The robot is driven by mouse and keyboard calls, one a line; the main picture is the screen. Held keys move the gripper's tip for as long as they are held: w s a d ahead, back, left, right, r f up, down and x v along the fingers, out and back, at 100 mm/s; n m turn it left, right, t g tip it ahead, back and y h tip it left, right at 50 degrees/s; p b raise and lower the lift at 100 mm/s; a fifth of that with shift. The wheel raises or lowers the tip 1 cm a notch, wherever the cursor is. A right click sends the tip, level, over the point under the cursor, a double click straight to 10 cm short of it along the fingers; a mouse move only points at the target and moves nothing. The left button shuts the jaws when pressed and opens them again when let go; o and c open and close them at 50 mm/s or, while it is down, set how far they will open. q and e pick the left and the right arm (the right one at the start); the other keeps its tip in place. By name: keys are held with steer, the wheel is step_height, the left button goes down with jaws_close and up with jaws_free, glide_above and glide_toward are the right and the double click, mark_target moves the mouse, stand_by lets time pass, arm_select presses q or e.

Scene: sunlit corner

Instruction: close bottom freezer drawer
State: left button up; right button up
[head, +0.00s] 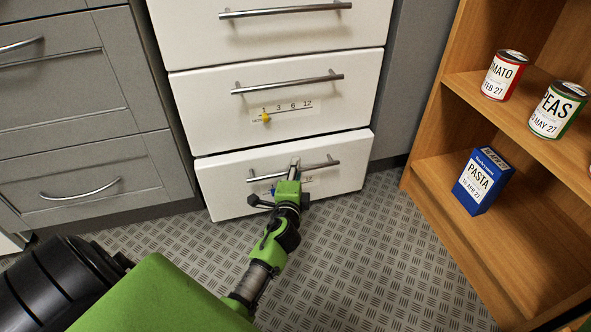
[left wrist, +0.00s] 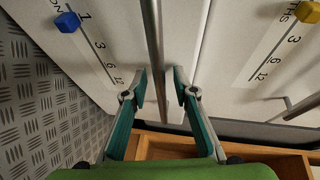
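The bottom freezer drawer (head: 225,187) is the lowest of the white fronts in the head view. Its front seems to stand slightly forward of the drawer above; how far is hard to tell. Its metal bar handle (head: 325,163) also shows in the left wrist view (left wrist: 153,45). A blue knob (left wrist: 67,22) sits on its month scale. My left gripper (head: 292,170) is at this handle. In the left wrist view, its fingertips (left wrist: 159,90) are apart, one on each side of the bar, with gaps visible. My right gripper is not in view.
The middle drawer (head: 215,110) above has a yellow knob (head: 266,118). Grey cabinets (head: 75,135) stand at left. A wooden shelf (head: 430,165) with cans and a blue pasta box (head: 482,182) stands at right. The patterned floor (head: 365,260) in front is clear.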

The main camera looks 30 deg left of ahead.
arm_select(q)
jaws_close()
steer(key=w+a, duration=0.2)
steer(key=a, duration=0.1)
steer(key=shift+w+a+r, duration=0.15)
steer(key=shift+w+a, duration=0.1)
steer(key=shift+w, duration=0.15)
jaws_free()
steer(key=shift+w, duration=0.1)
steer(key=shift+d, duration=0.1)
steer(key=v, duration=1.2)
